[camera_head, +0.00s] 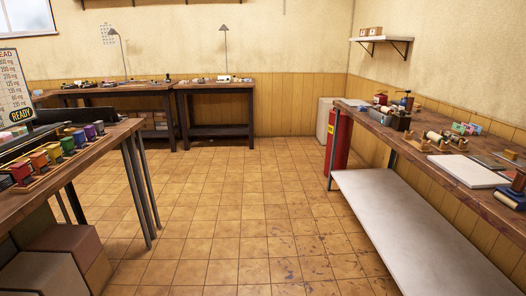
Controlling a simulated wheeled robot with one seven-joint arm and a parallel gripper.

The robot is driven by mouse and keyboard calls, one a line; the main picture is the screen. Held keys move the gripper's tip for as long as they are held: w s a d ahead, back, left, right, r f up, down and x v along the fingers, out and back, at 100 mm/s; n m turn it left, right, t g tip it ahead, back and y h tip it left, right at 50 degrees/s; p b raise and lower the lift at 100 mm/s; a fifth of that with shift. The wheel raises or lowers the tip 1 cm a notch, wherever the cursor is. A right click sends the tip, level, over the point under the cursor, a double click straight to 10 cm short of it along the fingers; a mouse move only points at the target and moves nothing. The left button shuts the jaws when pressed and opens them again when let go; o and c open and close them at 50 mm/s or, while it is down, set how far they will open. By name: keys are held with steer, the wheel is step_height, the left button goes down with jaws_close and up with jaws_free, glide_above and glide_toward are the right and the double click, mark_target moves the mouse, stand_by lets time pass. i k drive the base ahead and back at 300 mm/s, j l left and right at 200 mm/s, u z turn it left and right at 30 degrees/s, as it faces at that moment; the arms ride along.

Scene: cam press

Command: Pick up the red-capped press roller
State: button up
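I cannot clearly make out a red-capped press roller at this size. On the right workbench, a small red item (380,98) sits near the far end, among small tools. Pale cylinders that look like rollers (434,136) lie further along the same bench. On the left table, a row of coloured pieces stands in a wooden rack, with a red piece (21,171) at the near end. I cannot tell whether any of these is the roller. My gripper is not in view.
The right workbench (405,133) has a pale lower shelf (415,235). The left table (100,140) has dark legs, with boxes beneath. Back tables (215,86) line the far wall. A red cylinder (337,140) stands beside the right bench. The tiled floor (235,215) between is clear.

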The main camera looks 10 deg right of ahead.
mark_target(384, 110)
steer(key=i, duration=7.6)
steer(key=i+j+z, duration=0.1)
steer(key=i+z, duration=0.4)
steer(key=i+j+z, duration=0.25)
steer(key=i+z, duration=0.25)
steer(key=z, duration=3.4)
steer(key=i+l, duration=0.1)
